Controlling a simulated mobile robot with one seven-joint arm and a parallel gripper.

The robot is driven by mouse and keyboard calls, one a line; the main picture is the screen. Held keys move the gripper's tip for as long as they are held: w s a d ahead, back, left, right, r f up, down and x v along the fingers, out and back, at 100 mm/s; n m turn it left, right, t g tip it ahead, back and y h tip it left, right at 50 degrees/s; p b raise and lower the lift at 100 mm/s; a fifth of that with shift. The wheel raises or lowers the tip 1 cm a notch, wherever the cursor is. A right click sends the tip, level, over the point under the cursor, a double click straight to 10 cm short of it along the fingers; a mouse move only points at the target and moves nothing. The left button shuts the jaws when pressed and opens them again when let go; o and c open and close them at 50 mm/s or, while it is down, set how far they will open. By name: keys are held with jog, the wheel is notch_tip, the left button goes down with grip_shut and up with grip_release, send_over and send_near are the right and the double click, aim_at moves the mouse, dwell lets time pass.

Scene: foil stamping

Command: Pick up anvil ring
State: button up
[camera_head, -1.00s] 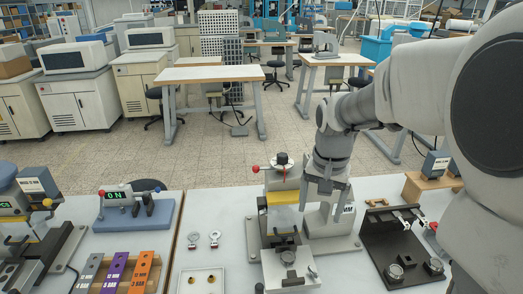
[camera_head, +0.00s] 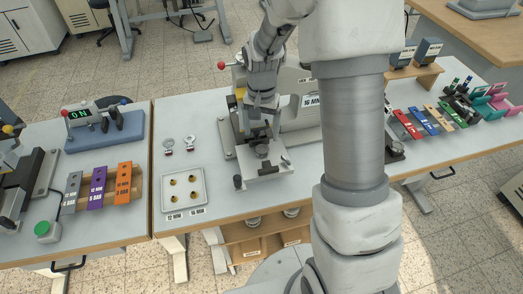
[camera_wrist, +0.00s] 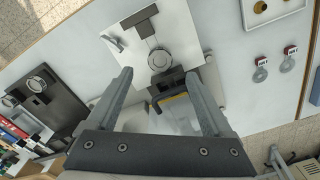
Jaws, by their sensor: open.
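A round metal piece, which may be the anvil ring, sits on the pale plate at the foot of the press (camera_head: 230,140). This round piece (camera_head: 262,151) also shows in the wrist view (camera_wrist: 159,61), just beyond the fingertips. My gripper (camera_wrist: 159,76) is open and empty, pointing down over the press, with its two fingers spread on either side of the view. In the head view my gripper (camera_head: 262,128) hangs close above the plate. I cannot tell whether it touches anything. A black plate (camera_wrist: 50,105) with another round metal piece (camera_wrist: 37,84) is at left in the wrist view.
Two small ring-headed tools with red tags (camera_head: 168,147) lie left of the press. A white tray (camera_head: 163,190) with several brass pieces is in front of them. Coloured blocks (camera_head: 430,120) stand at right. My arm hides part of the bench.

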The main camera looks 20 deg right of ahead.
aim_at(262, 151)
jog(key=shift+f, duration=3.65)
grip_shut()
